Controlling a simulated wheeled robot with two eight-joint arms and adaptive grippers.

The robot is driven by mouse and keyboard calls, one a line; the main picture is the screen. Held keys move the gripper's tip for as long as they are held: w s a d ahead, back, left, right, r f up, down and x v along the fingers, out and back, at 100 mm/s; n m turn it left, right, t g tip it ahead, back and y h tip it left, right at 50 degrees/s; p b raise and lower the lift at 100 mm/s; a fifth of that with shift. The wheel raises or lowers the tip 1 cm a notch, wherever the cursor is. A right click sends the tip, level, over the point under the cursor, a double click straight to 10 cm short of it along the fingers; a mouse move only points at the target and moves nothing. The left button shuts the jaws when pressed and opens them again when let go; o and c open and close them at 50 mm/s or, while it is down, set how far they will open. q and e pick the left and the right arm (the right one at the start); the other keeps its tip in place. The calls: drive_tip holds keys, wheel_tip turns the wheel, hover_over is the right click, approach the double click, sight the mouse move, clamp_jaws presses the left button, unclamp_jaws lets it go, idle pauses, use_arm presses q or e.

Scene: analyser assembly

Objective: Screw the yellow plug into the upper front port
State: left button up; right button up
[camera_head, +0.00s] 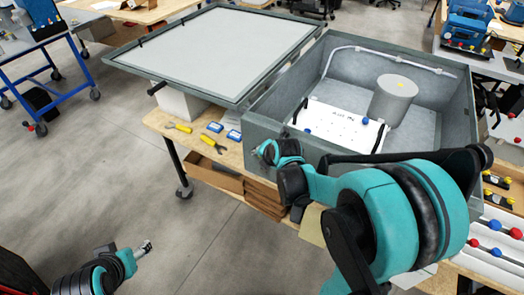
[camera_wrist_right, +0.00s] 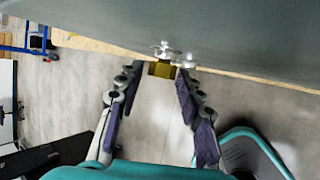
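The yellow plug (camera_wrist_right: 160,69) sits between the fingertips of my right gripper (camera_wrist_right: 161,72) in the right wrist view. The fingers look closed on its sides. Metal port fittings (camera_wrist_right: 166,50) stick out of the grey case wall just beyond the plug; whether the plug touches one is unclear. In the head view my right gripper (camera_head: 264,150) is at the outside of the grey case (camera_head: 283,118), by its front left corner; the plug and ports are hidden there. My left gripper (camera_head: 145,247) is low at left, away from the bench, its opening too small to tell.
The case's open lid (camera_head: 225,45) lies to the left. A grey cylinder (camera_head: 393,98) and white panel (camera_head: 330,128) are inside the case. Floor around my left gripper is clear.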

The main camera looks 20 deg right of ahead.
drive_tip(key=g+h, duration=0.1)
drive_tip(key=g, duration=0.1)
drive_tip(key=n+g+h+p, duration=0.1)
drive_tip(key=g+h, duration=0.1)
drive_tip(key=g, duration=0.1)
drive_tip(key=shift+w+a+r+h, duration=0.1)
drive_tip(key=shift+w+h, duration=0.05)
drive_tip(key=shift+h, duration=0.15)
drive_tip(key=shift+c, duration=0.4)
clamp_jaws()
drive_tip(key=t+y+b, duration=0.2)
drive_tip(key=t+b, duration=0.1)
drive_tip(key=m+t+y+b, duration=0.1)
drive_tip(key=t+y+b, duration=0.1)
drive_tip(key=t, duration=0.1)
drive_tip(key=m+t+y+b, duration=0.1)
drive_tip(key=t+y+b, duration=0.1)
drive_tip(key=t+b, duration=0.1)
drive_tip(key=shift+s+d+f+b, duration=0.2)
drive_tip(key=shift+s+f+b, duration=0.05)
drive_tip(key=shift+s+b, duration=0.1)
